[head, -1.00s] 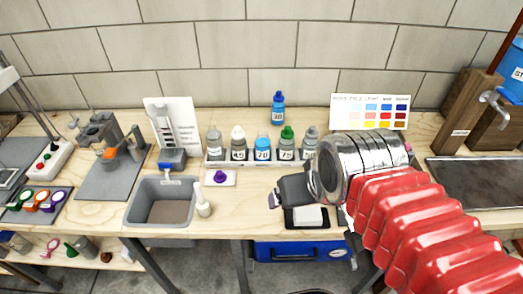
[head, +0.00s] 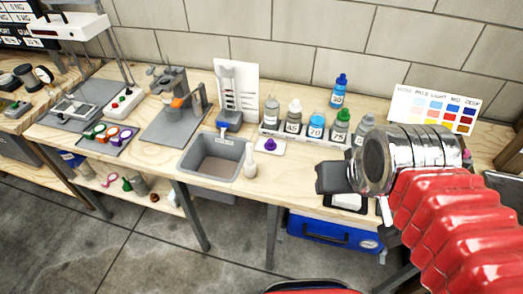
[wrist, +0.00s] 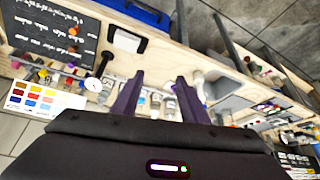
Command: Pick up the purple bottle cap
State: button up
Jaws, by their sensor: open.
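The purple bottle cap (head: 270,145) sits on a small white tray (head: 266,152) on the wooden bench, between the grey basin and the bottle row. My gripper (head: 333,177) is over the bench to the right of the cap, apart from it, at the end of my red-sleeved arm. In the wrist view its two dark purple fingers (wrist: 157,88) are spread with nothing held between them. I cannot make out the cap clearly in the wrist view.
A white squeeze bottle (head: 250,162) stands close to the left of the cap, beside the grey basin (head: 213,158). Several numbered bottles (head: 316,128) stand in a rack behind the cap. A colour chart (head: 436,108) stands at the back right. A blue case (head: 333,232) is under the bench.

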aim_at(270, 145)
jog(key=u, duration=0.4)
jog(key=k, duration=0.5)
jog(key=u, duration=0.85)
jog(key=k, duration=0.75)
jog(key=u, duration=0.65)
jog(key=i, duration=1.85)
jog(key=z, duration=1.1)
jog(key=i, duration=0.65)
jog(key=z, duration=0.4)
